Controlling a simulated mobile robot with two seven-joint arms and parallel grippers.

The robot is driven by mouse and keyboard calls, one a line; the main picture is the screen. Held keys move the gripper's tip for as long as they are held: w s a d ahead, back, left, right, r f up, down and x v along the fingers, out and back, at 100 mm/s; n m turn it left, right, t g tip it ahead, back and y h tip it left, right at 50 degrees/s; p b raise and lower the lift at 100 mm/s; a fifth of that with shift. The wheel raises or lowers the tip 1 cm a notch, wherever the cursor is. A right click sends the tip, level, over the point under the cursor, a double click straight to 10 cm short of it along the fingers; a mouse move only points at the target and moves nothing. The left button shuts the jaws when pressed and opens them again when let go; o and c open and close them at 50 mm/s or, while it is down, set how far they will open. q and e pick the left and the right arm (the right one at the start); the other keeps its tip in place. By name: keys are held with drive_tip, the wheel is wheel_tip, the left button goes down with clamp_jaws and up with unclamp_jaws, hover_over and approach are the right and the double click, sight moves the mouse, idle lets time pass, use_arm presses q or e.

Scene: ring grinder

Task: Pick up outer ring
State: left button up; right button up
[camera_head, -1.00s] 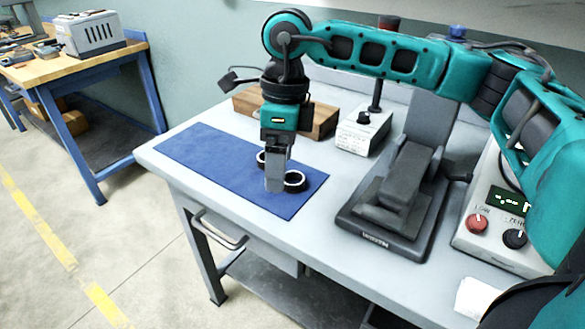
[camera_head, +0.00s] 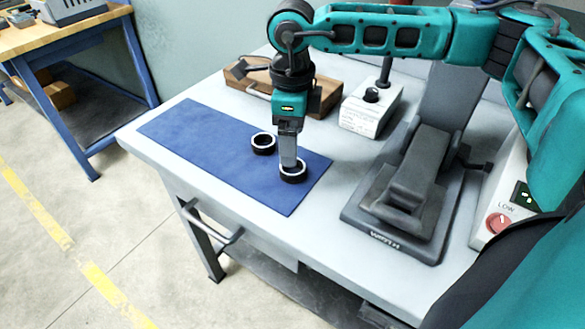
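Two dark rings with light upper rims sit on the blue mat (camera_head: 200,142). One ring (camera_head: 264,150) lies left of my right gripper (camera_head: 289,164) and is clear of it. The other ring (camera_head: 293,178) is at the fingertips, near the mat's right end. The fingers point straight down and overlap the back left of this ring's rim. They look like one narrow block from here, so I cannot tell whether they are apart or grip the ring. My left gripper is not in view.
A wooden block (camera_head: 325,100) and a white box with a black knob (camera_head: 368,117) stand behind the mat. A dark machine fixture (camera_head: 405,200) is to the right, beside a panel with a red knob (camera_head: 498,222). The mat's left half is clear.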

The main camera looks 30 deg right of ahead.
sight(290, 179)
drive_tip(key=f, duration=0.5)
drive_tip(key=shift+s+a+f, duration=0.1)
drive_tip(key=shift+s+f, duration=0.2)
drive_tip(key=shift+s, duration=0.05)
drive_tip(key=shift+c, duration=0.3)
drive_tip(key=shift+r, duration=0.1)
drive_tip(key=c, duration=1.1)
drive_tip(key=shift+c, duration=0.2)
